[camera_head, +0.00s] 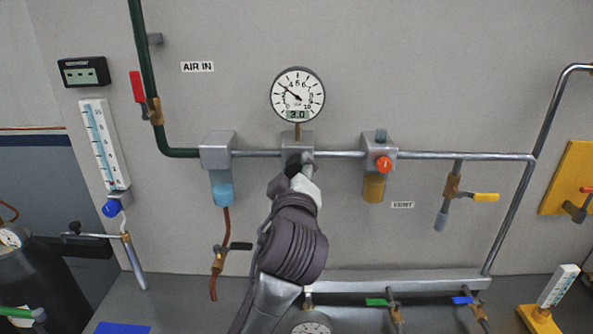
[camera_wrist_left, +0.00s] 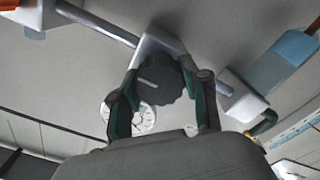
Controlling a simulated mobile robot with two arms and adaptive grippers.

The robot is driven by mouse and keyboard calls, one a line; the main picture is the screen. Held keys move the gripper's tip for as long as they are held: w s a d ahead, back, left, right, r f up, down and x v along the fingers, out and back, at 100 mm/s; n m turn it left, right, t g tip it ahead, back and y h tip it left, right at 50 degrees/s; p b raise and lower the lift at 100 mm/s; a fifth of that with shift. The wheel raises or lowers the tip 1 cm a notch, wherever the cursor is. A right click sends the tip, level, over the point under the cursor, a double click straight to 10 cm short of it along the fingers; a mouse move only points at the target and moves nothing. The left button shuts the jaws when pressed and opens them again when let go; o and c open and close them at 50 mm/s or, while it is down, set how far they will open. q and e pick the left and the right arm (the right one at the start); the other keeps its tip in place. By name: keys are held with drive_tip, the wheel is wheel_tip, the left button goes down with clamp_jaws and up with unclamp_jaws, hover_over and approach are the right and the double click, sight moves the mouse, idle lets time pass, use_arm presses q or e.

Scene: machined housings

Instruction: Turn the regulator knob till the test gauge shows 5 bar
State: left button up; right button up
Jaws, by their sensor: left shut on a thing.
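The round white test gauge (camera_head: 297,93) stands above the regulator body (camera_head: 297,143) on the wall pipe. Its digital window reads 3.0 and its needle points to the upper left. The dark, lobed regulator knob (camera_wrist_left: 162,80) has a pale line on its face in the left wrist view. My left gripper (camera_head: 296,178) reaches up to the front of the regulator and is shut on the knob, one finger on each side. In the head view the gripper mostly hides the knob. The gauge also shows partly in the left wrist view (camera_wrist_left: 146,120). My right gripper is out of view.
A filter with a blue bowl (camera_head: 222,193) hangs left of the regulator. A unit with an orange knob (camera_head: 383,164) and amber bowl is to its right. A red-handled valve (camera_head: 138,87) is on the green pipe. A yellow-handled valve (camera_head: 485,197) hangs near VENT.

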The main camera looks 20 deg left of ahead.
use_arm(q)
drive_tip(key=shift+m, duration=0.3)
drive_tip(key=m+p, duration=0.3)
drive_tip(key=m, duration=0.2)
drive_tip(key=shift+r, duration=0.1)
drive_tip(key=m+p, duration=0.3)
drive_tip(key=m, duration=0.3)
idle(0.4)
drive_tip(key=o, duration=1.1)
drive_tip(key=shift+w, duration=0.1)
drive_tip(key=shift+o, duration=0.2)
